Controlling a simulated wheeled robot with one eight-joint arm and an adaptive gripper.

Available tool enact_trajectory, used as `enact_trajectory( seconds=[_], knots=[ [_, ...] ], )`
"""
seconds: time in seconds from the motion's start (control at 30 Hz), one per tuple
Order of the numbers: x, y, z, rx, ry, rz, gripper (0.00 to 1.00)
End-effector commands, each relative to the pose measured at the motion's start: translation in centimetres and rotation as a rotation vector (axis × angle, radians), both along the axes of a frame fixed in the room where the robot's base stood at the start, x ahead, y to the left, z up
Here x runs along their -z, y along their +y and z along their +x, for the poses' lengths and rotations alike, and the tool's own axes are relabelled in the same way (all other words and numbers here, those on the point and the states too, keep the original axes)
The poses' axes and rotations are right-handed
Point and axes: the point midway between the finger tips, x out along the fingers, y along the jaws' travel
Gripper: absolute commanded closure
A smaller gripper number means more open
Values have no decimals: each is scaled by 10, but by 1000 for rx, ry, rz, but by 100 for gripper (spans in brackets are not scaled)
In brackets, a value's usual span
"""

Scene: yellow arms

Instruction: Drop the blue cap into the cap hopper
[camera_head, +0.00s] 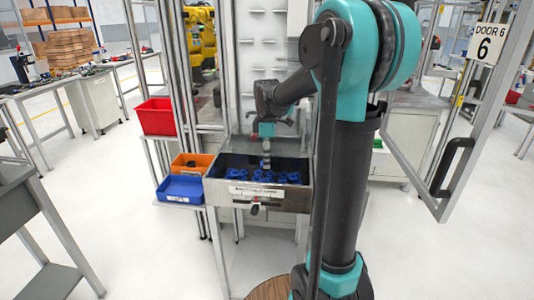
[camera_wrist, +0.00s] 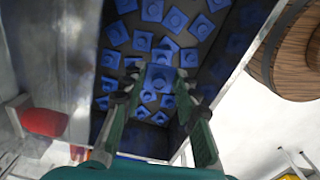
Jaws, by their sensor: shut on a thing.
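The cap hopper (camera_head: 225,193) is a grey metal box with a dark inside and a label on its front, at the middle of the head view. Several blue caps lie in it; they also fill the upper middle of the wrist view, below my gripper. My gripper (camera_head: 265,163) points down over the hopper opening. In the wrist view its two green-and-dark fingers (camera_wrist: 160,82) are shut on a blue cap (camera_wrist: 160,76), which looks larger than the loose caps behind it. My arm covers part of the hopper's right side in the head view.
A blue tray (camera_head: 180,189), an orange bin (camera_head: 190,163) and a red bin (camera_head: 157,117) stand left of the hopper. An open door marked 6 (camera_head: 487,45) stands at the right. A round wooden top (camera_wrist: 292,50) is at the wrist view's right.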

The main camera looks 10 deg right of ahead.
Motion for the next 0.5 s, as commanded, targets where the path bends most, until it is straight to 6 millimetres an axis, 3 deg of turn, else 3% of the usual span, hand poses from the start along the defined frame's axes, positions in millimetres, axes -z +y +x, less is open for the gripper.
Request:
enact_trajectory(
  seconds=[0.33, 0.37, 0.5],
  knots=[
    [4, 0, 0, 0, 0, 0, 81],
    [4, 0, 0, 0, 0, 0, 69],
    [4, 0, 0, 0, 0, 0, 51]
  ],
)
